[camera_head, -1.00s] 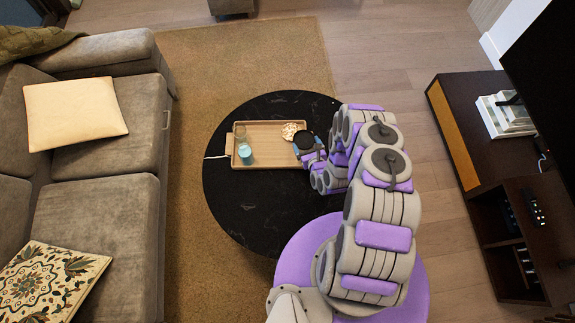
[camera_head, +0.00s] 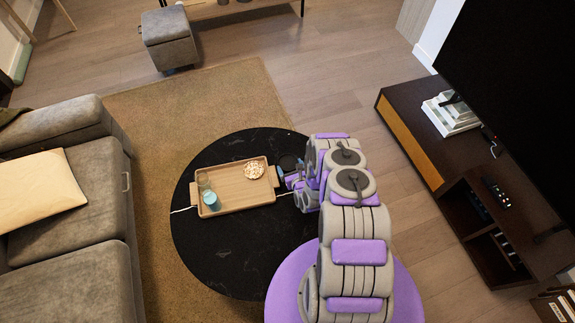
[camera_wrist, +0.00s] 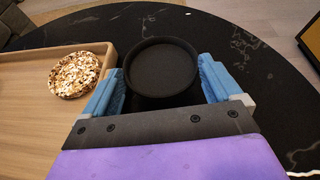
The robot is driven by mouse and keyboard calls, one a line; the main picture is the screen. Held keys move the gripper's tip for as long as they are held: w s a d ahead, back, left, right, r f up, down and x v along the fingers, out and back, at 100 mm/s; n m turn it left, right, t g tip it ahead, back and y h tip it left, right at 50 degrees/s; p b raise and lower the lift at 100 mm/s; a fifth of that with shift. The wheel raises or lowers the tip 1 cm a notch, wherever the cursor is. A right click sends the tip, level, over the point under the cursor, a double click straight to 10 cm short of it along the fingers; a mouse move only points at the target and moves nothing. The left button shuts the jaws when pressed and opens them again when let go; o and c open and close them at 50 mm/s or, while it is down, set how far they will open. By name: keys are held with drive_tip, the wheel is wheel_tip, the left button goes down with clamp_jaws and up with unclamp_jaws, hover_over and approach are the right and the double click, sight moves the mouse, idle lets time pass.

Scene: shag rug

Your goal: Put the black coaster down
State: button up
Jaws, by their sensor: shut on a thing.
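The black coaster (camera_wrist: 160,66) is round with a raised rim and sits between the blue fingers of my gripper (camera_wrist: 163,85) in the wrist view. The gripper is shut on it. In the head view the coaster (camera_head: 288,162) is dark against the black marble round table (camera_head: 225,255), just right of the tray, near the back right of the tabletop. My gripper (camera_head: 291,180) shows there partly behind my arm. I cannot tell whether the coaster touches the table or is just above it.
A wooden tray (camera_head: 232,203) holds a speckled round coaster (camera_head: 254,169), a clear glass vessel (camera_head: 205,184) and a blue cup (camera_head: 211,201). The tray's right side is close to my gripper. Bare tabletop lies in front. A sofa (camera_head: 85,235) stands left, a TV cabinet (camera_head: 440,160) right.

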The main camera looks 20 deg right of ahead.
sight(289, 163)
drive_tip(key=w, duration=0.3)
drive_tip(key=w+d+b, duration=0.1)
drive_tip(key=shift+w+f, duration=0.3)
wheel_tip(289, 163, down, 4)
drive_tip(key=shift+r+b, duration=0.25)
drive_tip(key=shift+b, duration=0.55)
drive_tip(key=o, duration=0.7)
drive_tip(key=shift+r, duration=0.1)
